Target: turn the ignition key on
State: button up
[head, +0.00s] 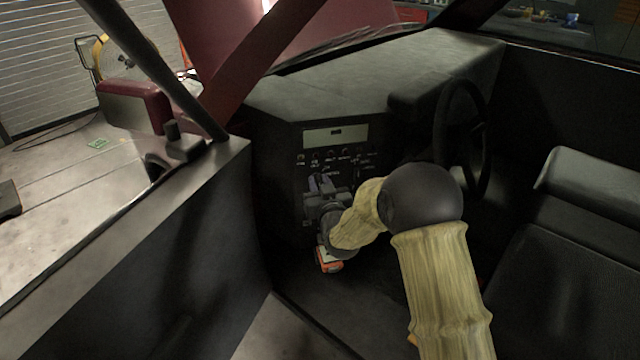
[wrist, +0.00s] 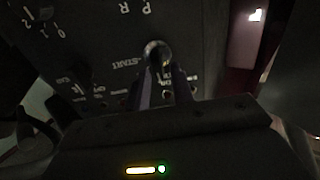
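In the wrist view, a small round knob-like part (wrist: 155,50), probably the ignition key or its lock, stands out from the dark dash panel (wrist: 100,42) beside the "START" lettering. My gripper (wrist: 163,76) points at the panel, its two narrow fingers close together with a small gap, the tips at or just short of this part. Whether they touch or pinch it is too dark to tell. In the head view my gripper (head: 318,183) is in front of the dash panel (head: 335,137), and my wrist hides the panel's lower part, so the key does not show there.
The steering wheel (head: 462,135) is close to the right of my arm. The open door (head: 200,235) stands at the left, and a seat (head: 560,270) is at the right. More switches and lettering surround the round part on the panel.

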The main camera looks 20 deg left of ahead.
grip_shut()
jog(key=shift+d+f+m+b, duration=0.1)
jog(key=shift+d+m+b, duration=0.05)
jog(key=shift+m+b, duration=0.2)
jog(key=m+b, duration=0.2)
jog(key=m, duration=0.1)
jog(key=shift+w+d+f+b, duration=0.1)
jog(key=shift+w+f+b, duration=0.05)
jog(key=shift+b, duration=0.2)
jog(key=m+b, duration=0.2)
jog(key=m, duration=0.1)
jog(key=m+b, duration=0.1)
jog(key=m, duration=0.1)
jog(key=shift+w+d, duration=0.15)
jog(key=shift+d, duration=0.15)
jog(key=shift+m, duration=0.25)
jog(key=shift+o, duration=1.3)
grip_release()
